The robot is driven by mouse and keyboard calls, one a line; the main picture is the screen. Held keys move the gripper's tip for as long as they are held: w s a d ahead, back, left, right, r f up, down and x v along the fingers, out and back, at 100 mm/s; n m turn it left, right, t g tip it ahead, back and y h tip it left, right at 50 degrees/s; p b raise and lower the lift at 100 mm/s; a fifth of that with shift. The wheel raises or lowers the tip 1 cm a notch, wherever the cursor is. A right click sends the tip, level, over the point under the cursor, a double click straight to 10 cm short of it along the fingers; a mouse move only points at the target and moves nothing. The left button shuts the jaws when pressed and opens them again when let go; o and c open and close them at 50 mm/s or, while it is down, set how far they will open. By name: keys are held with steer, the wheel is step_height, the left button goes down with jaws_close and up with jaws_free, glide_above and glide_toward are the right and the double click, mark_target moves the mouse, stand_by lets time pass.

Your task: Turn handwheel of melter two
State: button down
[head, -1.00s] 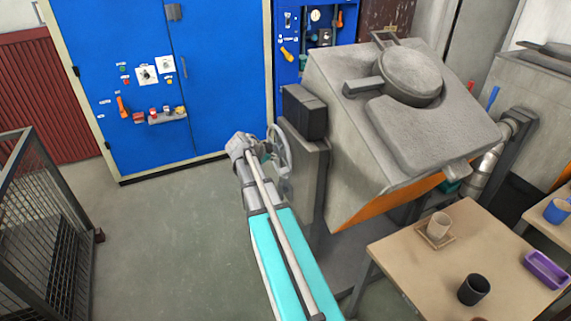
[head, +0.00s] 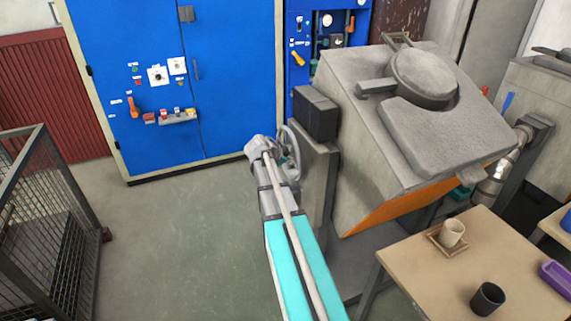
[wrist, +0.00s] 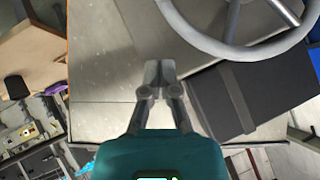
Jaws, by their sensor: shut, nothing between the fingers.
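The grey handwheel (head: 295,146) is mounted on the left side of the tilted grey melter (head: 365,150), and my arm's end partly hides it in the head view. In the wrist view the handwheel's rim (wrist: 213,44) and spokes fill the top right. My gripper (wrist: 158,68) is shut and empty, with its fingertips left of and below the rim in that picture, apart from it in outline. The depth between fingertips and rim is hard to judge. In the head view the fingers are hidden behind my wrist.
A dark box (head: 316,112) sits on the melter's side near the wheel, and it also shows in the wrist view (wrist: 225,105). A blue cabinet (head: 225,75) stands behind. A table (head: 410,265) with cups is at right, a mesh cage (head: 50,220) at left. Floor between is open.

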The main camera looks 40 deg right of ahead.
mark_target(300, 170)
steer(key=shift+w+d+f+b, duration=0.35)
steer(key=shift+d+f+b, duration=0.4)
steer(key=shift+f+b, duration=0.4)
steer(key=shift+w+d+f+b, duration=0.35)
steer(key=shift+d+f+b, duration=0.4)
steer(key=shift+f+b, duration=0.4)
steer(key=shift+w+d+f+b, duration=0.35)
steer(key=shift+d+f+b, duration=0.4)
steer(key=shift+f+b, duration=0.4)
steer(key=shift+f, duration=0.2)
